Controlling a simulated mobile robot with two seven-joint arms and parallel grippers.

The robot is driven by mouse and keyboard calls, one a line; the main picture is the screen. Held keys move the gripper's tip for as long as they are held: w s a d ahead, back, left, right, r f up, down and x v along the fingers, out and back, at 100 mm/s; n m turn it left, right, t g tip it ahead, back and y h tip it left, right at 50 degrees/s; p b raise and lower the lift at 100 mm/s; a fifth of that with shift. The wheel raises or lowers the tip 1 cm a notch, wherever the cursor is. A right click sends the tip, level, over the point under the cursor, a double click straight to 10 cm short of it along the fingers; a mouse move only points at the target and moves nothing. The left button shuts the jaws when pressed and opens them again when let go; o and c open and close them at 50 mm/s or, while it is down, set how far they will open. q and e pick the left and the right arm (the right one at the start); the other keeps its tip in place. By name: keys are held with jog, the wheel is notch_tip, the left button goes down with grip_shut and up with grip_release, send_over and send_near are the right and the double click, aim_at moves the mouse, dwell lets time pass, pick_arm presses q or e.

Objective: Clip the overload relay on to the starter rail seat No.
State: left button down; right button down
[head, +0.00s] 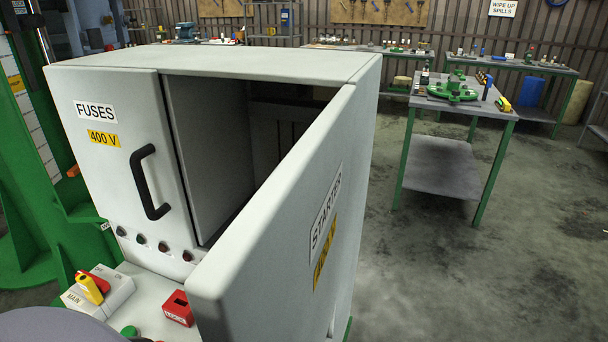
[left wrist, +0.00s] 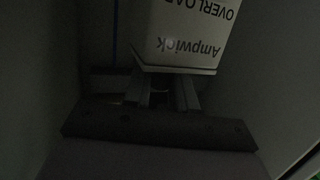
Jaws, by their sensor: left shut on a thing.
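The overload relay (left wrist: 185,40) is a pale box at the top of the left wrist view, with "OVERLOAD" and "Ampwick" reading upside down. My left gripper (left wrist: 163,83) is shut on its near end; the fingers reach up to the box from the dark gripper body. The surroundings there are very dark, and I cannot make out the starter rail seat or whether the relay touches it. In the head view the grey cabinet (head: 215,62) stands with its "STARTER" door (head: 275,235) open towards me, hiding much of the inside. My right gripper is in neither view.
The "FUSES" door (head: 100,180) with a black handle (head: 150,182) is at the cabinet's left. A main switch (head: 95,288) and a red block (head: 178,308) sit on the ledge below. Dark walls flank the gripper closely. A workbench (head: 470,110) stands back right; the floor between is clear.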

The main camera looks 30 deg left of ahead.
pick_arm(q)
jog(key=shift+r, duration=0.15)
jog(key=shift+f+b, duration=1.9)
jog(key=shift+f, duration=1.05)
jog(key=shift+p, duration=0.55)
jog(key=shift+f+b, duration=1.05)
jog(key=shift+f, duration=0.35)
jog(key=c, duration=0.8)
grip_release()
